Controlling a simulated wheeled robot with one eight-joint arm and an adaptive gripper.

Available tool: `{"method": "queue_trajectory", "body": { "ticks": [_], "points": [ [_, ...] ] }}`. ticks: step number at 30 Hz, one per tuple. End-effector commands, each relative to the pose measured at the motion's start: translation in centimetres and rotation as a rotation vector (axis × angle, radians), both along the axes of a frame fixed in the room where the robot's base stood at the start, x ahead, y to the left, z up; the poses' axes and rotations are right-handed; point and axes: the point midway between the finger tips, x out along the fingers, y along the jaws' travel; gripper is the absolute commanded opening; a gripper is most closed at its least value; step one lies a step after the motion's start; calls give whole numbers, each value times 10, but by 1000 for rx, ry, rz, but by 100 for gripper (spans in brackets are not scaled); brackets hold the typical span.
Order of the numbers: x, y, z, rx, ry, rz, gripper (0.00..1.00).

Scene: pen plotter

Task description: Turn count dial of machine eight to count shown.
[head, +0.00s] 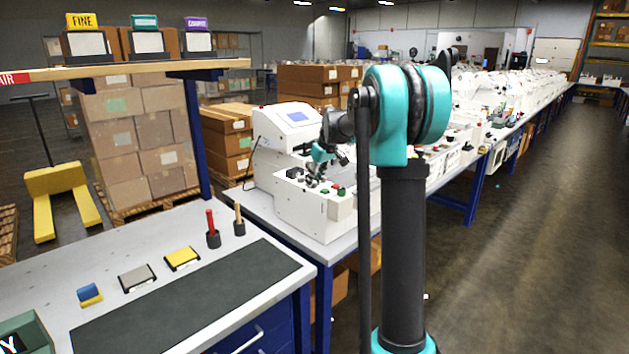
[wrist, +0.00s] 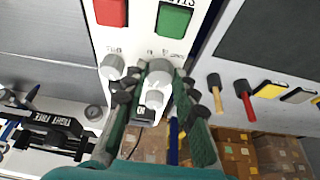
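A white machine (head: 305,210) stands on the bench left of my arm, with its control panel on top; no number eight is readable. In the wrist view its panel shows a red button (wrist: 110,12), a green button (wrist: 174,18), a grey knob (wrist: 113,66), a middle grey dial (wrist: 160,66) and a small dark display (wrist: 146,116) that I cannot read. A pale knob-like part (wrist: 155,98) lies between dial and display. My gripper (wrist: 160,76) is open, its green fingers on either side of the middle dial. Contact is unclear. It also shows over the panel (head: 320,170).
A nearer workbench (head: 225,325) holds a dark mat, coloured blocks and two upright-handled tools (head: 212,228). A white unit with a screen (head: 292,118) rises behind the panel. More white machines line the bench to the right. The floor aisle (head: 530,220) is clear.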

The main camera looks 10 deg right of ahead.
Motion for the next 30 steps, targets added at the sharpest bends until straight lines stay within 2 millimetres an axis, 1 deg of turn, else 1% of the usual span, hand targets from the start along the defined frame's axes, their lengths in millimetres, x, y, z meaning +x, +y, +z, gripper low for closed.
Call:
{"method": "queue_trajectory", "body": {
  "ticks": [1, 3, 4, 11, 16, 23, 30],
  "points": [
    [0, 0, 0, 0, 0, 0, 11],
    [0, 0, 0, 0, 0, 0, 2],
    [0, 0, 0, 0, 0, 0, 0],
    [0, 0, 0, 0, 0, -17, 0],
    [-1, 1, 0, -1, 0, -76, 0],
    [-2, 3, 0, 0, 0, -242, 0],
    [-1, 5, 0, 0, -1, -467, 0]
  ]
}}
